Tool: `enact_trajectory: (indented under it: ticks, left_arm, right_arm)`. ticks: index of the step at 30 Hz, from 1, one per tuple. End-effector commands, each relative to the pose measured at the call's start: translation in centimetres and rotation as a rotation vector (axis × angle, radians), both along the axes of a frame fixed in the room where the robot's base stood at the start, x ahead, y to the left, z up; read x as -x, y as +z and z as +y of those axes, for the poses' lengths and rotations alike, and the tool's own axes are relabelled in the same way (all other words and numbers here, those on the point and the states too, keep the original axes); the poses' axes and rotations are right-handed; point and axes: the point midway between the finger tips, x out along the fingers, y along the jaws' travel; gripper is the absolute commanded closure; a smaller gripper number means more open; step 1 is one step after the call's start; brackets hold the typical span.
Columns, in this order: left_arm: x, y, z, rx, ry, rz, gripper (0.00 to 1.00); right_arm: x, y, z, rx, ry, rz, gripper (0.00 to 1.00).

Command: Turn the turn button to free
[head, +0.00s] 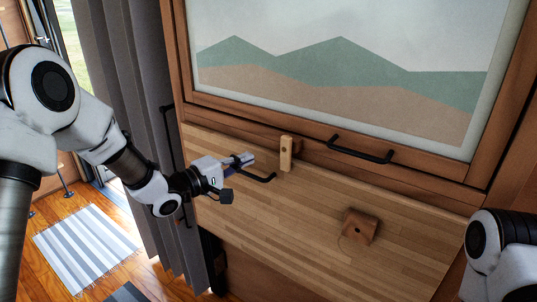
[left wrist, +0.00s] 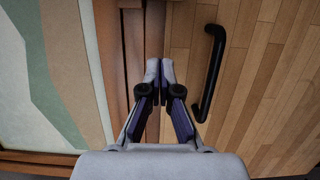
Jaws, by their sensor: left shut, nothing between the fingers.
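The turn button (head: 286,153) is a small light-wood block with a dark pivot spot near its top. It stands upright across the seam between the window frame and the wooden panel below. My left gripper (head: 250,159) is shut and empty, to the left of the turn button, with a visible gap between them in the head view. In the left wrist view its fingertips (left wrist: 160,70) are together in front of the seam between frame and panel. I cannot make out the turn button there. My right gripper is out of view; only part of my right arm shows.
A black handle (head: 260,177) on the panel (head: 300,218) is just below my left gripper; it also shows in the wrist view (left wrist: 210,75). Another black handle (head: 360,150) is on the window frame. A brown block (head: 360,226) sits lower on the panel. A grey curtain (head: 150,120) hangs left.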

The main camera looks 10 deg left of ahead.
Motion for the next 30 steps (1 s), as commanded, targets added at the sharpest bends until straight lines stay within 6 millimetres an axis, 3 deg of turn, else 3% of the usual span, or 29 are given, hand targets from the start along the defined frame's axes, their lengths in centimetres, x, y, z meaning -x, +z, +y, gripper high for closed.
enact_trajectory:
  ticks: [5,12,30]
  left_arm:
    - [-3.1,0.3,-2.5,-0.003,-0.004,0.0,1.0]
    - [-1.6,0.2,-5.6,0.0,-0.002,0.001,1.0]
    - [-1.4,-0.1,-6.0,0.021,0.0,0.009,1.0]
  right_arm:
    - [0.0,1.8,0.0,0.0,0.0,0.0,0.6]
    - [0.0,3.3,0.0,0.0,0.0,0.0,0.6]
    - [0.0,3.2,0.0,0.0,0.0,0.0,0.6]
